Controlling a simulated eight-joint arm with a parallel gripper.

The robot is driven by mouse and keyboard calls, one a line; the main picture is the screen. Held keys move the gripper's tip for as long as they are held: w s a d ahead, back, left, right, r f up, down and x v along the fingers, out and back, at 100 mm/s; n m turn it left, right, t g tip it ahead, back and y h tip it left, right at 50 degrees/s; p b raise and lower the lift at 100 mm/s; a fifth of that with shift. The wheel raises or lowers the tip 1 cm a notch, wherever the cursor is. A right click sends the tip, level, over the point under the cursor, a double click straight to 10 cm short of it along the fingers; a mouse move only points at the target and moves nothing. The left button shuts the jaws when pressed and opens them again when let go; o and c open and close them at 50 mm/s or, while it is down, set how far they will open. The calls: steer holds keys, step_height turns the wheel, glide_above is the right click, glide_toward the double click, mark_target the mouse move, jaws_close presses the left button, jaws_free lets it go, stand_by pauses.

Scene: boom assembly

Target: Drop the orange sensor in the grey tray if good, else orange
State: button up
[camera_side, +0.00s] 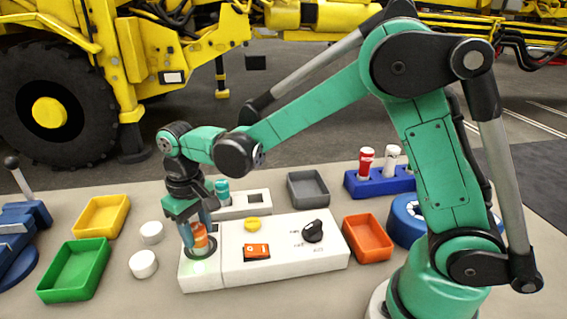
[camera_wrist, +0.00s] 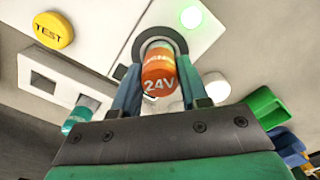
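The orange sensor (camera_side: 200,238), marked 24V in the wrist view (camera_wrist: 158,76), stands upright at the dark ring socket of the white test box (camera_side: 280,262). My gripper (camera_side: 194,236) points down, with its fingers on both sides of the sensor and against it; the wrist view shows this too (camera_wrist: 160,92). How deep the sensor sits is hidden. A lamp (camera_wrist: 190,17) beside the socket glows green; a green glow shows in the side view. The yellow TEST button (camera_wrist: 53,30) is on the box. The grey tray (camera_side: 324,199) and orange tray (camera_side: 388,245) look empty.
A teal sensor (camera_side: 222,187) stands in a small white box behind. Yellow (camera_side: 102,230) and green (camera_side: 75,270) trays and two white discs (camera_side: 143,264) lie left. A blue rack (camera_side: 375,183) with red and white cylinders stands back right. A black knob (camera_side: 313,231) rises from the test box.

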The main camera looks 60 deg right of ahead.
mark_target(196, 227)
jaws_close()
steer(key=shift+r, duration=3.25)
steer(key=s+d+r, duration=0.2)
steer(key=d, duration=1.3)
steer(key=s+d+r, duration=0.2)
steer(key=s+d, duration=0.1)
steer(key=d, duration=1.3)
step_height(196, 227, down, 6)
steer(key=shift+a, duration=0.1)
